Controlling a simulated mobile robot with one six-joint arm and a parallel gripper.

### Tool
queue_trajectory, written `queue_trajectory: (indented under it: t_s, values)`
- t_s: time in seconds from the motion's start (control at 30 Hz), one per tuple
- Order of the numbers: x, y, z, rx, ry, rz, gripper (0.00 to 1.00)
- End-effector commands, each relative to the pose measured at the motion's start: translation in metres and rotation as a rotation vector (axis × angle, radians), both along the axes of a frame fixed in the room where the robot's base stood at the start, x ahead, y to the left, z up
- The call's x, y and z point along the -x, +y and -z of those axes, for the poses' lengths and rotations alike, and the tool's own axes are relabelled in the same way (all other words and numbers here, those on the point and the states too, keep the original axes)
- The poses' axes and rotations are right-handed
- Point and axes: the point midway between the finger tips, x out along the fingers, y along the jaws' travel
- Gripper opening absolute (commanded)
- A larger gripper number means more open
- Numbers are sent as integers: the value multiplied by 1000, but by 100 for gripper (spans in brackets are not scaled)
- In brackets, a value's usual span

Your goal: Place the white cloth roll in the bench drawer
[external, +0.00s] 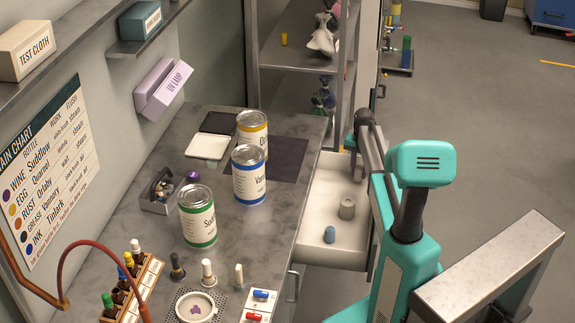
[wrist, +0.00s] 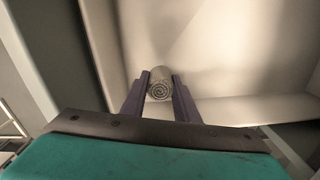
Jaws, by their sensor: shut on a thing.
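My gripper (wrist: 160,78) is shut on the white cloth roll (wrist: 159,90). The roll looks pale grey in the shade, and its spiral end faces the wrist camera between the two dark fingers. Pale drawer-like walls surround it in the wrist view; I cannot tell whether it touches the floor beneath. The bench drawer (external: 321,190) is pulled open at the bench's right side in the external view. A grey roll (external: 347,208) and a blue roll (external: 329,235) stand in it.
The bench (external: 262,225) carries a yellow-banded can (external: 252,128), a blue-banded can (external: 248,175) and a green-banded can (external: 197,217). A metal shelf rack (external: 300,60) stands behind the drawer. Open floor lies to the right.

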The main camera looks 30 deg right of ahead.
Motion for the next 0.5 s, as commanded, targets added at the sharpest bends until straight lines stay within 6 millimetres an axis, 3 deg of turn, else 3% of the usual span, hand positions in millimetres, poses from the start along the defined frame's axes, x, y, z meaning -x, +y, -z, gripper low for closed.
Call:
queue_trajectory:
  t_s: [0.3, 0.5]
  values:
    - [0, 0, 32, 0, 1, 0, 7]
    - [0, 0, 34, 0, 0, 0, 7]
